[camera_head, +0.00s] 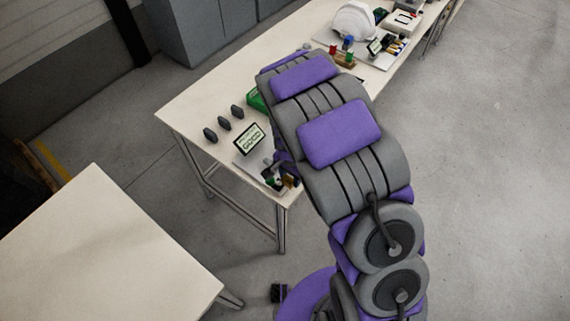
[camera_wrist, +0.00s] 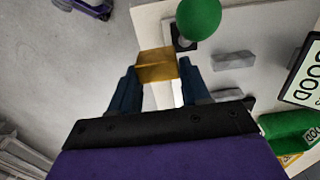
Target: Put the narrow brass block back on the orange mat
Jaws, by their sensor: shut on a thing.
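My gripper (camera_wrist: 157,75) shows in the wrist view, with its two dark blue fingers on either side of a brass block (camera_wrist: 157,63). It is shut on the block, which sits at the fingertips. The block appears over the pale table's edge in the picture; I cannot tell its height. In the head view my arm hides most of the gripper. I cannot make out an orange mat in either view.
In the wrist view, a green ball on a dark base (camera_wrist: 200,18) stands just beyond the block. Grey blocks (camera_wrist: 233,60), a GOOD sign (camera_wrist: 304,75) and a green object (camera_wrist: 290,132) lie right. The head view shows a white helmet shell (camera_head: 353,22) at the table's far end.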

